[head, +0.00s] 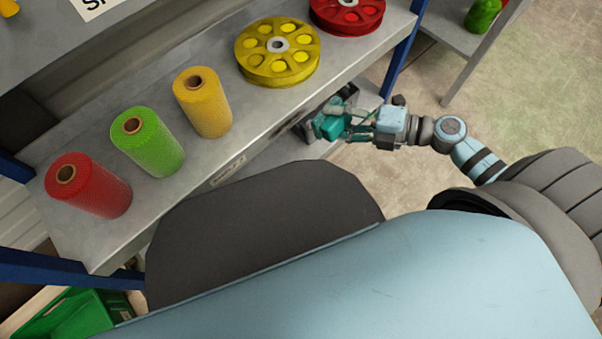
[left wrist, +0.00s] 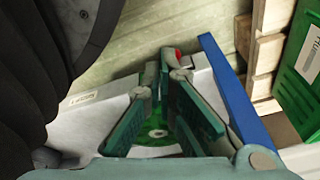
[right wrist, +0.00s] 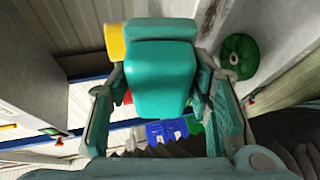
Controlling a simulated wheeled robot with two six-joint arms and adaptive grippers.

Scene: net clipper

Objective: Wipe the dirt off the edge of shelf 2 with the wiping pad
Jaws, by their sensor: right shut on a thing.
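The teal wiping pad (right wrist: 160,75) is held between the two fingers of my right gripper (right wrist: 162,95); it fills the middle of the right wrist view. In the head view my right gripper (head: 352,127) is at the right, just off the front edge of the spool shelf (head: 235,148), with the teal pad (head: 328,127) at its tip. The shelf's front edge carries a small label (head: 228,171) too small to read. I make out no dirt. My left gripper (left wrist: 165,75) shows in the left wrist view, its fingers together and empty; the head view does not show it.
Red (head: 92,186), green (head: 148,145) and yellow (head: 203,103) thread spools stand on the shelf, with yellow (head: 277,55) and red (head: 345,12) reels behind. A blue post (head: 402,52) is at its right end. A green crate (head: 75,315) is low at the left.

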